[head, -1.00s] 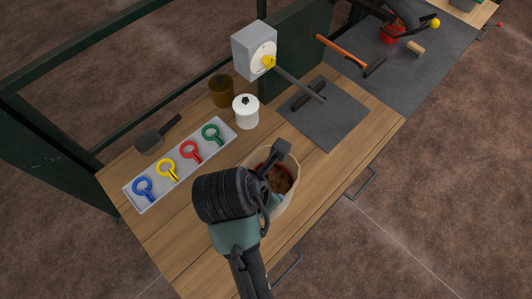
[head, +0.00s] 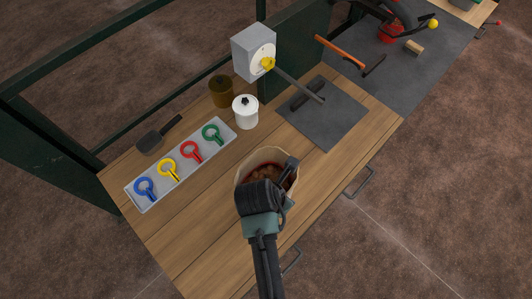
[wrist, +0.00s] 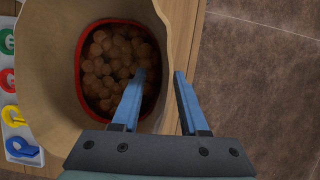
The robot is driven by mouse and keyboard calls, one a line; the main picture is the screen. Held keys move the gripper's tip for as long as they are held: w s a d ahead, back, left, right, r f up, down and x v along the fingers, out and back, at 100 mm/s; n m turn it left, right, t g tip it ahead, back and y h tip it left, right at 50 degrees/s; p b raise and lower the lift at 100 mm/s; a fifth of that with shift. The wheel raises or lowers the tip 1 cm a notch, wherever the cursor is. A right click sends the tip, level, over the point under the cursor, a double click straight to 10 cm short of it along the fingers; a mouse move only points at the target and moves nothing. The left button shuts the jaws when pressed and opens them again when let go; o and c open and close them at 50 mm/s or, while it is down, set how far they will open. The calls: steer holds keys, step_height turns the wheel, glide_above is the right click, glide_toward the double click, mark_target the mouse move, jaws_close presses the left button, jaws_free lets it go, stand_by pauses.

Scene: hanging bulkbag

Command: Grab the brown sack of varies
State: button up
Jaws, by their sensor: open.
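The brown sack (head: 245,176) stands open on the wooden workbench, partly hidden by my arm in the head view. In the wrist view the sack (wrist: 48,75) fills the left side; its mouth shows a red inner rim and many round brown pieces (wrist: 115,65) inside. My gripper (wrist: 160,80) is open, with two blue fingers apart. The left finger overlaps the sack's opening in the picture and the right finger lies beyond the sack's right wall, so the wall appears between them. Contact cannot be told. In the head view my gripper (head: 290,180) is at the sack's right side.
A grey tray (head: 228,122) with blue, yellow, red and green ring-handled pieces lies left of the sack. A white lidded pot (head: 245,113) and a brown jar (head: 221,92) stand behind. A dark mat (head: 325,120) lies back right. The bench's front edge is close.

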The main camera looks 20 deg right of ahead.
steer(key=shift+w+d+f, duration=0.1)
steer(key=shift+d+f, duration=0.05)
steer(key=shift+f, duration=0.35)
jaws_close()
stand_by(1.0)
steer(key=shift+d+r, duration=0.1)
steer(key=shift+d, duration=0.05)
